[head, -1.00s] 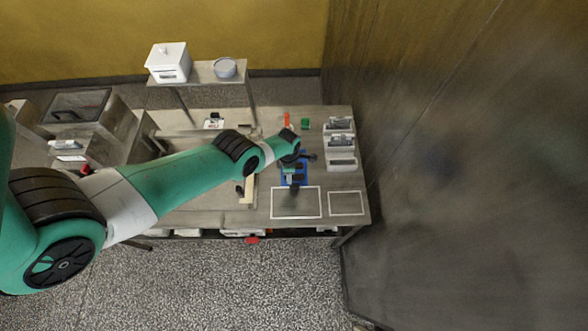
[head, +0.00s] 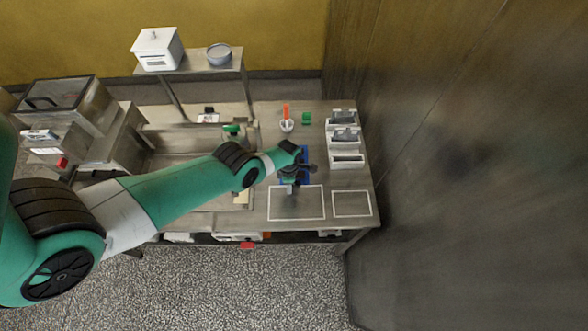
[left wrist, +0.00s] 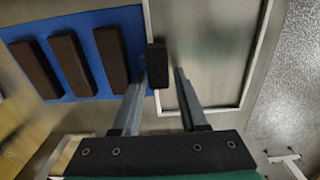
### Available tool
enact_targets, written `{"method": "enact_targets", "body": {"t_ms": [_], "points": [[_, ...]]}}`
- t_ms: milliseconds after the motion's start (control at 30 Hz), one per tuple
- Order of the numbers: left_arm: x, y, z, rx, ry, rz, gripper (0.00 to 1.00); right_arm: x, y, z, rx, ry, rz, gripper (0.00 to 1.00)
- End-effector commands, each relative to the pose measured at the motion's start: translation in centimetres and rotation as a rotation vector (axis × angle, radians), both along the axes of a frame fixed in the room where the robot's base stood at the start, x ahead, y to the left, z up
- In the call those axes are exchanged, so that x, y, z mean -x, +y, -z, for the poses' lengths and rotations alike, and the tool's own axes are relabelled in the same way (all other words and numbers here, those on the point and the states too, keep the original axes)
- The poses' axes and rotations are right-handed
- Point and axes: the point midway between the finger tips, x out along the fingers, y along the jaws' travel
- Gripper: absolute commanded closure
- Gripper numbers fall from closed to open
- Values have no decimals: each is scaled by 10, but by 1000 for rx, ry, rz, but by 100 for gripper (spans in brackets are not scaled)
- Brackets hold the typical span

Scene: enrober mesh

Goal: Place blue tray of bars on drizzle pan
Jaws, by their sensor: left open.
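The blue tray (left wrist: 80,19) lies at the left of the left wrist view with several dark brown bars (left wrist: 69,62) on it. In the head view the blue tray (head: 305,155) is mostly hidden by my left gripper (head: 290,187). In the left wrist view my left gripper (left wrist: 161,75) is open, its fingers pointing at the tray's right edge. A small dark block (left wrist: 157,58) shows between the fingertips; I cannot tell if they touch it. A pale-rimmed rectangle (left wrist: 252,55), likely the drizzle pan, lies beside the tray; it shows in the head view (head: 324,204).
A smaller pale-outlined rectangle (head: 370,204) lies to the right. White bins (head: 347,160) line the table's right side, near the wall. A white cup (head: 287,126) with an orange-handled tool and a green block (head: 306,118) stand behind the tray.

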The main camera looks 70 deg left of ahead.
Motion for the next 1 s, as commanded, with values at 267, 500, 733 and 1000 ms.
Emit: {"method": "enact_targets", "body": {"t_ms": [267,500,733,1000], "points": [[0,0,-2,0,0,0,84,0,0,-2,0,-1,0,43],[0,0,-2,0,0,0,100,0,0,-2,0,-1,0,43],[0,0,-2,-1,-1,0,100,0,0,-2,0,-1,0,43],[0,1,-15,-1,-1,-1,100,0,0,-15,0,-1,0,43]]}}
